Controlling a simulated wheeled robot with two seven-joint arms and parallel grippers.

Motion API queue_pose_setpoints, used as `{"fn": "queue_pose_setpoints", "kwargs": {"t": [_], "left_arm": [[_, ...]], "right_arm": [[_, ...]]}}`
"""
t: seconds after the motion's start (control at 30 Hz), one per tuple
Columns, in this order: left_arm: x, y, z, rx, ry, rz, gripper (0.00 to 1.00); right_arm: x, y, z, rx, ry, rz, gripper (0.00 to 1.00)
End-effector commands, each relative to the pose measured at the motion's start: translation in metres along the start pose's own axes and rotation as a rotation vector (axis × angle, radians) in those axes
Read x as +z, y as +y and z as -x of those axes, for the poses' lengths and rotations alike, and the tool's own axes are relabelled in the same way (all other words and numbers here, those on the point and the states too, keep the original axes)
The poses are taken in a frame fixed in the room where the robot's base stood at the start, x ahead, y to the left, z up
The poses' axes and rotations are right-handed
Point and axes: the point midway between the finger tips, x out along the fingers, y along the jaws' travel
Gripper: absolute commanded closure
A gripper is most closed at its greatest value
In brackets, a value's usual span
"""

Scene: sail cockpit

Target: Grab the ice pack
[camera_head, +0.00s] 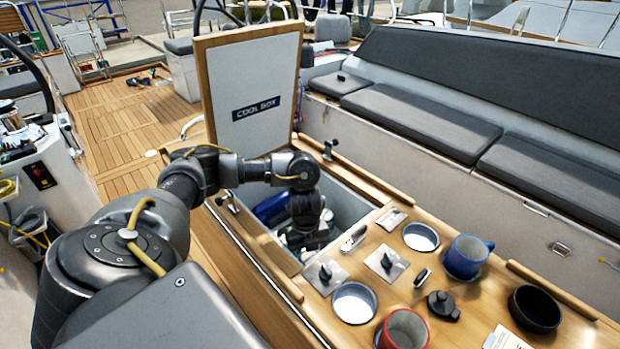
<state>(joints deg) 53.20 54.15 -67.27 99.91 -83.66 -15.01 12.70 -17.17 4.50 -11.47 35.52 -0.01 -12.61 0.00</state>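My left arm comes in from the left and reaches down into the open cool box (346,205). Its wrist and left gripper (302,238) are inside the box, and the fingertips are too hidden and small to tell open from shut. A dark blue object (270,208), possibly the ice pack, lies in the box just left of my wrist. My arm covers part of it, and I cannot tell whether the gripper touches it. My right gripper is not in view.
The cool box lid (250,80) stands upright behind the opening. The wooden table in front holds a blue mug (467,256), a red mug (404,330), a black bowl (534,308) and a black lid (443,305). A cushioned bench (420,115) runs along the right.

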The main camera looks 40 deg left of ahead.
Motion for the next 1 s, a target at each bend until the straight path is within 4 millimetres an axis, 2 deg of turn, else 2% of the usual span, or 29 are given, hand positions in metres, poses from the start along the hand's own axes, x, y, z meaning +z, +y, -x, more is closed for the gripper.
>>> {"fn": "queue_pose_setpoints", "kwargs": {"t": [0.3,0.63,0.9,1.0], "left_arm": [[-0.006,-0.001,-0.043,0.002,0.002,0.001,0.3],[-0.005,-0.001,-0.05,0.001,0.001,0.0,0.3],[-0.005,-0.001,-0.049,0.001,0.001,0.0,0.65],[-0.005,-0.002,-0.049,0.0,0.001,0.0,0.74]], "right_arm": [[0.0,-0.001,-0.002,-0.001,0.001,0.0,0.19],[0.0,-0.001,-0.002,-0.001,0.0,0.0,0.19],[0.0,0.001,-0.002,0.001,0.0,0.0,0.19],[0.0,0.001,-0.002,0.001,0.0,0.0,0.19]]}}
